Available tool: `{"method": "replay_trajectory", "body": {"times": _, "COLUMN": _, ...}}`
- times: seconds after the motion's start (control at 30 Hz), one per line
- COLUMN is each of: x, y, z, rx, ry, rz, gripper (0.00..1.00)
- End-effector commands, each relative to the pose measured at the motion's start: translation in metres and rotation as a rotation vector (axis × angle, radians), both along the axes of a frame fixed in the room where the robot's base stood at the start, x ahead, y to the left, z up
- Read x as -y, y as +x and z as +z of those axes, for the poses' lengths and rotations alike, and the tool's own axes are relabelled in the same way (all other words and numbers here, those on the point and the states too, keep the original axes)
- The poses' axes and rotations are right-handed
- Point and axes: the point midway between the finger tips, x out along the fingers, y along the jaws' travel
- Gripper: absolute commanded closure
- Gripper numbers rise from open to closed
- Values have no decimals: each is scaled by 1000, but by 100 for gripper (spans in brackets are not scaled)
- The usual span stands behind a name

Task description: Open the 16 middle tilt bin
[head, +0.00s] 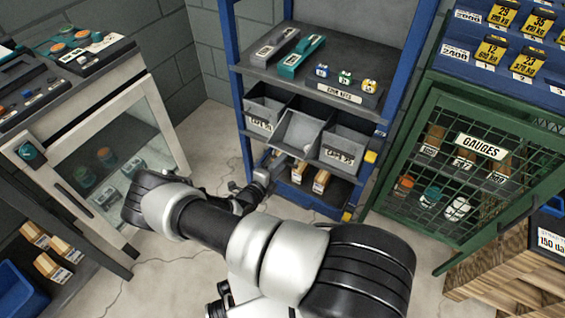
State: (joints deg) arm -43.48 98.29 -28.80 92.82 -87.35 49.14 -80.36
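Three grey tilt bins sit side by side in the blue rack. The middle bin (299,131) is tipped forward, its pale front sloping out past its neighbours; I cannot read its label. The left bin (262,112) and the right bin (343,147), each with a white label, stand upright. My gripper (262,176) is small in the head view, low in front of the rack, below and left of the middle bin. It looks apart from the bin. Its fingers are too small and partly hidden to tell whether they are open or shut.
The rack's upper shelf (262,78) holds teal and grey blocks and small round parts. Wooden blocks (321,181) lie below the bins. A green mesh cabinet (480,180) stands right, and a glass-fronted cabinet (160,115) stands left. Concrete floor (205,150) is clear between.

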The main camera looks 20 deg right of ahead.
Motion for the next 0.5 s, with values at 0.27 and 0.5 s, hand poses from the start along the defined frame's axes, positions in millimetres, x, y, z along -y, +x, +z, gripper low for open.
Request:
{"method": "replay_trajectory", "body": {"times": 0.27, "x": -46, "y": -34, "z": 15, "rx": 0, "ry": 1, "rz": 3, "gripper": 71}}
{"method": "replay_trajectory", "body": {"times": 0.5, "x": -90, "y": -70, "z": 25, "rx": -2, "ry": 1, "rz": 1, "gripper": 71}}
